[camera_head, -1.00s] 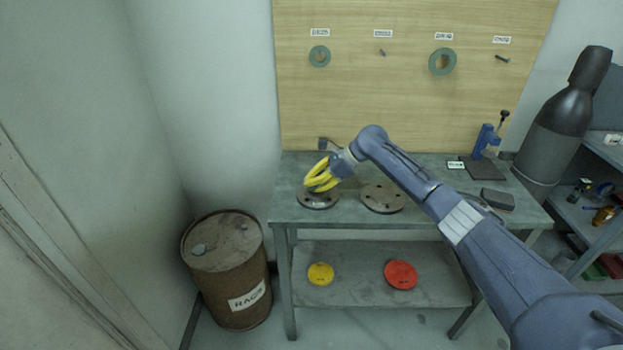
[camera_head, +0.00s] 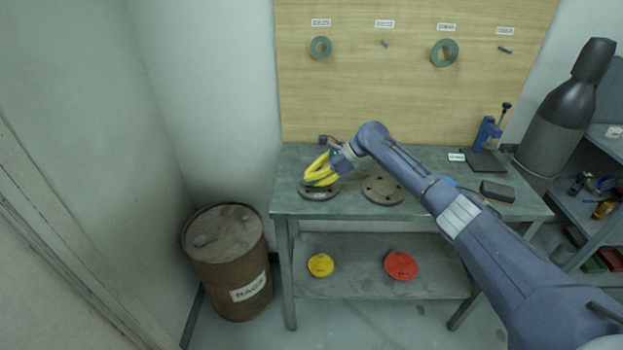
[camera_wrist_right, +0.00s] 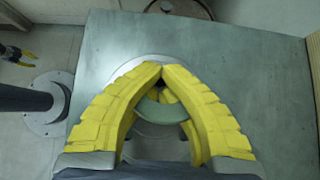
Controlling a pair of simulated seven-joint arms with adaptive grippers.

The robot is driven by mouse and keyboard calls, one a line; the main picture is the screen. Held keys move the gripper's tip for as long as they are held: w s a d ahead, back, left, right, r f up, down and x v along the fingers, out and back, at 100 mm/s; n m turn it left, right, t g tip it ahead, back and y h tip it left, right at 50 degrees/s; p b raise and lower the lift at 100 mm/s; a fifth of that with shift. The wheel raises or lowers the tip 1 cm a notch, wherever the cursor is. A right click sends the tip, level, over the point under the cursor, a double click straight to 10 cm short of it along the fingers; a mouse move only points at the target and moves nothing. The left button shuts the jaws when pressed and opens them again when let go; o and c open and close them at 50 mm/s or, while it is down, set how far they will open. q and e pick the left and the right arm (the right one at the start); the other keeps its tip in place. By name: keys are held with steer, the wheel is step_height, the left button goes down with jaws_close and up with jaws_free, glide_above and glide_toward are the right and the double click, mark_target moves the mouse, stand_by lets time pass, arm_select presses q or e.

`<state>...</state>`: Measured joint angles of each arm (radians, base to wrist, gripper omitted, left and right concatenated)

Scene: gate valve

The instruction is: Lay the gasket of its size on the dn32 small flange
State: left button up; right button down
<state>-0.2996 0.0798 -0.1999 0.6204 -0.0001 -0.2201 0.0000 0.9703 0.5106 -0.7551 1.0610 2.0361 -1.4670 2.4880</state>
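The small grey flange (camera_head: 318,194) lies flat near the left front of the bench; part of its rim (camera_wrist_right: 148,62) shows behind the fingers in the right wrist view. My right gripper (camera_head: 318,184) is just above this flange and hides part of it. In the right wrist view its yellow fingertips (camera_wrist_right: 161,68) meet. A green gasket (camera_wrist_right: 165,112) shows between the fingers and appears held; I cannot tell whether it touches the flange. My left gripper (camera_wrist_right: 22,57) is small at the left edge of the right wrist view, its fingers apart and empty.
A larger flange (camera_head: 383,191) lies to the right of the small one. Two green gaskets, one small (camera_head: 320,47) and one large (camera_head: 444,53), hang on the board; two other pegs are bare. A blue press (camera_head: 487,138) and a dark block (camera_head: 497,192) stand farther right.

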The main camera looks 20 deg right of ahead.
steer(key=shift+s+d+f, duration=0.25)
steer(key=shift+s+d, duration=0.15)
steer(key=shift+d, duration=0.25)
steer(key=shift+s+d+f, duration=0.25)
steer(key=shift+s+d, duration=0.2)
steer(key=shift+d, duration=0.2)
steer(key=shift+s+d+f, duration=0.25)
steer(key=shift+s+d, duration=0.15)
steer(key=shift+d, duration=0.25)
stand_by(1.4)
steer(key=c, duration=2.1)
jaws_free()
steer(key=o, duration=0.6)
steer(key=v, duration=0.8)
steer(key=a+r+v, duration=0.1)
steer(key=v, duration=0.3)
steer(key=shift+w+d+r, duration=0.15)
steer(key=shift+w+r, duration=0.1)
